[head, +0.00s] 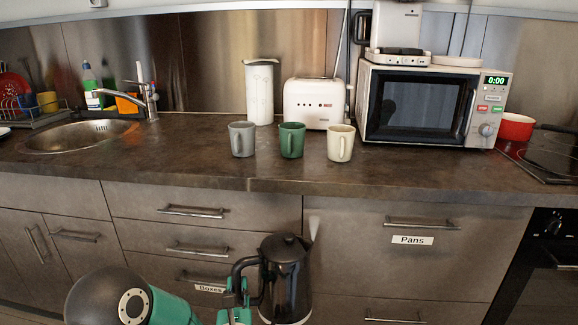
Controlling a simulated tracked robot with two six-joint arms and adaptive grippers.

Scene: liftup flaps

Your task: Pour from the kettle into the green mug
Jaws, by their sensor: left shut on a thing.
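The green mug (291,141) stands upright on the counter between a grey mug (242,139) and a cream mug (340,143). The black kettle (287,280) is in front of the drawers, below the level of the counter top, and looks about upright. My left gripper (243,300) is shut on the kettle at its handle, on the kettle's left side. The kettle's pale spout points up and to the right. The inside of the green mug is only partly visible. My right gripper is not in view.
The counter (200,165) has free room in front of the mugs. Its front edge lies between kettle and mugs. Behind stand a white canister (259,92), a toaster (308,104) and a microwave (420,107). A sink (80,136) is at left, a red pan (514,127) at right.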

